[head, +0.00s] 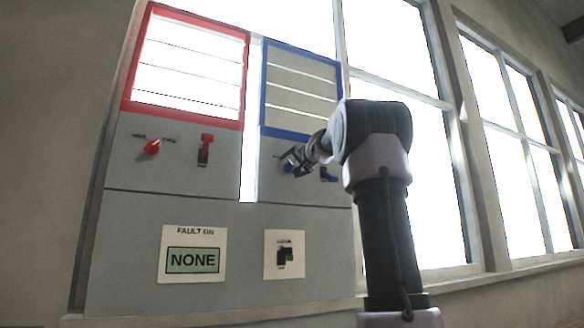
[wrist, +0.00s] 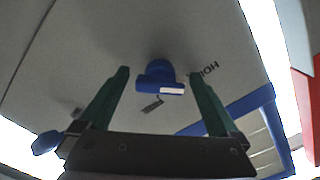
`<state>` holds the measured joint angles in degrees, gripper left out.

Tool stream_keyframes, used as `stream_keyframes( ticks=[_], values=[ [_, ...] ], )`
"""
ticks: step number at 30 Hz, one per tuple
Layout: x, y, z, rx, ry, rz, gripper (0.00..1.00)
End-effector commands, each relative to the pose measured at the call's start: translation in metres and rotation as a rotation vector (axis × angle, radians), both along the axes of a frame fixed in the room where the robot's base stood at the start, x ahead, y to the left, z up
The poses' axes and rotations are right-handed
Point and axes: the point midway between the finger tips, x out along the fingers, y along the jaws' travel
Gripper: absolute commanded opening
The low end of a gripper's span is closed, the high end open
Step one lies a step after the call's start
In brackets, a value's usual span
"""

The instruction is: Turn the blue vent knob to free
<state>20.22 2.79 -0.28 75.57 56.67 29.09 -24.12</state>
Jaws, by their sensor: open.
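The blue vent knob (wrist: 157,72) sits on the grey panel in the wrist view, with a white mark on its lower side. My gripper (wrist: 160,73) is open, one green finger on each side of the knob, with gaps showing. A dark label reading HOLD, seen upside down, is right of the knob. Another small label below it is too blurred to read. In the head view my gripper (head: 297,167) is at the panel under the blue-framed vent (head: 300,129) and partly hides the blue knob (head: 287,165).
A blue lever (head: 328,175) is just right of my gripper. A red knob (head: 152,147) and red lever (head: 205,148) sit under the red-framed vent (head: 184,114) at left. Below are a sign reading NONE (head: 192,260) and a dark switch (head: 285,257).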

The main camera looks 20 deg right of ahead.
Motion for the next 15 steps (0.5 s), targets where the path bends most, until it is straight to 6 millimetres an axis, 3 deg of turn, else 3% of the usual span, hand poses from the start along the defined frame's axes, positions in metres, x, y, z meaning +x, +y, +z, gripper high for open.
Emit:
stream_keyframes(
  ticks=[2, 3, 9, 15],
  values=[
    [-0.0001, 0.0001, -0.0001, 0.000, 0.000, 0.000, 0.97],
    [-0.0001, 0.0001, -0.0002, 0.000, 0.000, 0.000, 0.90],
    [-0.0002, 0.0001, -0.0002, 0.000, 0.000, 0.000, 0.13],
    [-0.0003, 0.0001, -0.0004, 0.010, 0.001, 0.001, 0.12]
  ],
)
